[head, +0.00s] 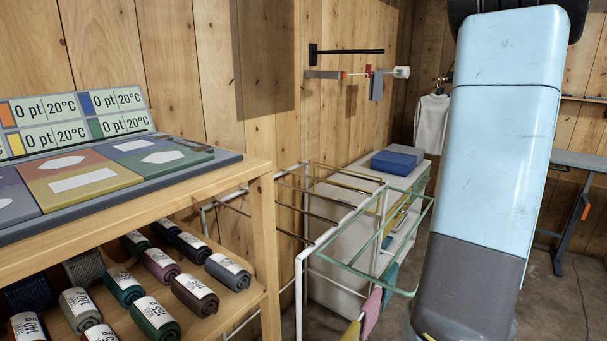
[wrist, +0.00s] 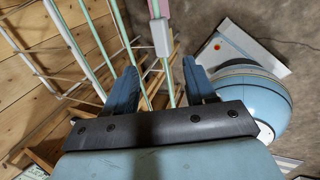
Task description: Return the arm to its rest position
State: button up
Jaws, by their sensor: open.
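My gripper (wrist: 163,92) shows in the wrist view with its two blue fingers spread apart. Nothing is held between them. Behind the fingers are the rods of a drying rack (wrist: 92,48) and a pale clip-like piece (wrist: 161,36). In the head view my light blue arm (head: 503,150) stands upright on the right side and hides part of the room behind it. The gripper itself is not visible in the head view.
A wooden shelf (head: 262,235) with rolled cloths and a panel of cards is at left. The drying rack (head: 300,290) stands beside it, before a white cabinet (head: 335,255) with a blue box (head: 394,162). A grey table (head: 580,162) is at far right. Floor at lower right is bare.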

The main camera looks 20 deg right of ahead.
jog(key=a+r+n, duration=0.4)
jog(key=a+n, duration=0.6)
jog(key=n, duration=0.1)
jog(key=a+r+n, duration=0.3)
jog(key=a+n, duration=0.8)
jog(key=s+a+r+n+t+h, duration=0.1)
jog(key=s+a+n, duration=0.4)
jog(key=n, duration=0.7)
jog(key=s+a+r+n+t+h, duration=0.1)
jog(key=s+a+n, duration=0.4)
jog(key=a+n, duration=0.4)
jog(key=n, duration=0.3)
jog(key=shift+s+a+r+h, duration=0.25)
jog(key=shift+s+a+h, duration=0.05)
jog(key=shift+h, duration=0.1)
jog(key=shift+c, duration=0.4)
jog(key=shift+c, duration=0.7)
jog(key=shift+a, duration=0.1)
